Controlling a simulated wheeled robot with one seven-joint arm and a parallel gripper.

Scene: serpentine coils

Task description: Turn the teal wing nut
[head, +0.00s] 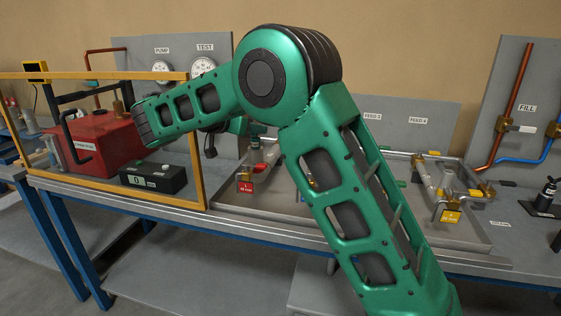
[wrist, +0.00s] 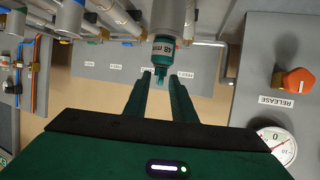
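In the wrist view, a teal piece that looks like the wing nut (wrist: 161,70) sits at the end of a grey cylinder (wrist: 168,14), with a "48 mm" label on its wider teal collar. Its narrow end lies in the picture between the two fingers of my gripper (wrist: 160,79). The fingers are apart, with a gap visible on each side of the nut. I cannot tell how deep it lies between them.
The wrist view shows an orange RELEASE knob (wrist: 298,81) and a gauge (wrist: 278,146) on the right. In the head view, a yellow frame (head: 205,165) stands around a red box (head: 100,146) on the left.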

